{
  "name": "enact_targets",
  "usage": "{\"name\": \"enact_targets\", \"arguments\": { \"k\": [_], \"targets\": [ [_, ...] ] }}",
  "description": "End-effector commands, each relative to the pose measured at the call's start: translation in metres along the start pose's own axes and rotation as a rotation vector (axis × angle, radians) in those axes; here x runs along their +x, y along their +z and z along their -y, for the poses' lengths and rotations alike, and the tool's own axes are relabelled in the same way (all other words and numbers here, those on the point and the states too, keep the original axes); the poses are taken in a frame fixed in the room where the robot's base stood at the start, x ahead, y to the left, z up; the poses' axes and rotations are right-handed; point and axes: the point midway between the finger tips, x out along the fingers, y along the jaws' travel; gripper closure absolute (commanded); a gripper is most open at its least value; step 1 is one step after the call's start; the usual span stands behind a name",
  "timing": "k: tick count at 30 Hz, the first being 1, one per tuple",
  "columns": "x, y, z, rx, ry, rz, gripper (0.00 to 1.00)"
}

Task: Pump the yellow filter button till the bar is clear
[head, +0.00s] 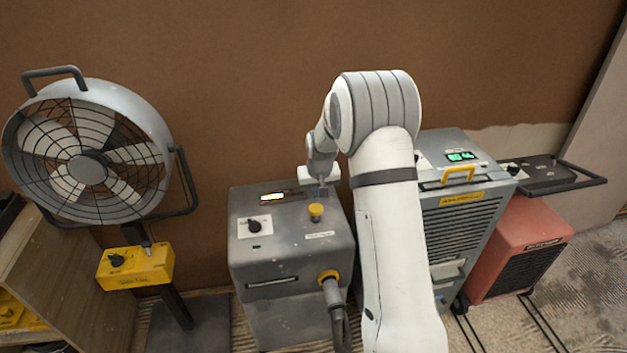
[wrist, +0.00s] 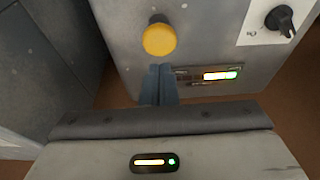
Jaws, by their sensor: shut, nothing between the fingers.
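The yellow button (head: 316,212) stands on top of a grey machine (head: 284,222). It is large and round in the wrist view (wrist: 159,38). The bar (head: 272,197) is a small display on the same top; part of it is lit in bright whitish yellow with other colours, and the rest is dark. It also shows in the wrist view (wrist: 220,75). My gripper (wrist: 160,70) is shut and empty, its fingertips together just beside the button in the picture. In the head view my gripper (head: 321,188) is behind the button; I cannot tell its exact height.
A black knob on a white plate (head: 254,225) is left of the button. A hose (head: 335,310) leaves the machine's front. A fan (head: 88,165) with a yellow control box (head: 135,267) stands left. A grey-blue unit (head: 470,215) and a red unit (head: 520,245) stand right.

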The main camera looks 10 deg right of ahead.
Motion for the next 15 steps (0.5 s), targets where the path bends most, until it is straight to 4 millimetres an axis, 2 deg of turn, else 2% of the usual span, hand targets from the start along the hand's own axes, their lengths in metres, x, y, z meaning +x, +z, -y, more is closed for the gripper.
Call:
{"name": "enact_targets", "arguments": {
  "k": [6,15],
  "targets": [
    [0.031,0.009,0.0,-0.001,0.0,0.002,1.0],
    [0.043,0.012,0.001,-0.001,0.0,0.0,1.0]
  ]
}}
